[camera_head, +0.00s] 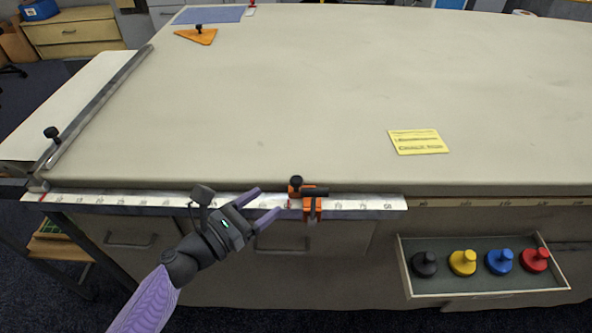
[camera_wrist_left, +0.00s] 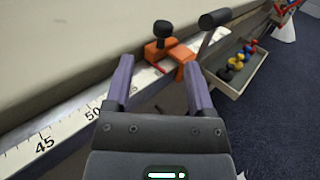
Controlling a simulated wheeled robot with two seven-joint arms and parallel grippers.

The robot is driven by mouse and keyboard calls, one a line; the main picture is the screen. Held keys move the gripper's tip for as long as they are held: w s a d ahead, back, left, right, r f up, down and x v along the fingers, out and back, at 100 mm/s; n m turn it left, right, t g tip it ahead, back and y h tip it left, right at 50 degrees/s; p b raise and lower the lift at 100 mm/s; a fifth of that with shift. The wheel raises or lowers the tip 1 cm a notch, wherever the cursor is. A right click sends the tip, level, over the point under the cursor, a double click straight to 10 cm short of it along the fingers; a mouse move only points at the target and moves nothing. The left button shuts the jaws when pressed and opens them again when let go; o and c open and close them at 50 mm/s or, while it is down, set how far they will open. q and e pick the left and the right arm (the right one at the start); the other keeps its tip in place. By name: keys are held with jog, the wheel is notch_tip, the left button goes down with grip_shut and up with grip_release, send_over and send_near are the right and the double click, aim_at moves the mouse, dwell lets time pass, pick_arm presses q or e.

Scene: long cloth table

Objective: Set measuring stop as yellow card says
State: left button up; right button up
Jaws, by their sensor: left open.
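The yellow card (camera_head: 418,142) lies flat on the cloth table, right of centre; its writing is too small to read. The measuring stop is an orange clamp (camera_head: 310,206) with a black knob and a black lever, seated on the white ruler (camera_head: 150,200) along the table's front edge, just right of a red mark. My left gripper (camera_head: 269,204) is open and empty, its fingertips just left of the stop. In the left wrist view the stop (camera_wrist_left: 172,58) stands ahead, beyond the purple fingers (camera_wrist_left: 158,85). My right gripper is not in view.
An open drawer (camera_head: 485,295) at the front right holds black, yellow, blue and red knobbed weights. A metal bar (camera_head: 100,105) with a black knob lies along the left edge. An orange triangle (camera_head: 196,36) and a blue mat (camera_head: 208,15) lie at the back left. The table's middle is clear.

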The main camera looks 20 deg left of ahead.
aim_at(292, 185)
pick_arm(q)
jog(key=x, duration=0.8)
jog(key=shift+w+d+b, duration=0.25)
jog(key=shift+d+b, duration=0.1)
jog(key=shift+b, duration=0.05)
grip_shut()
dwell(0.5)
dwell(0.3)
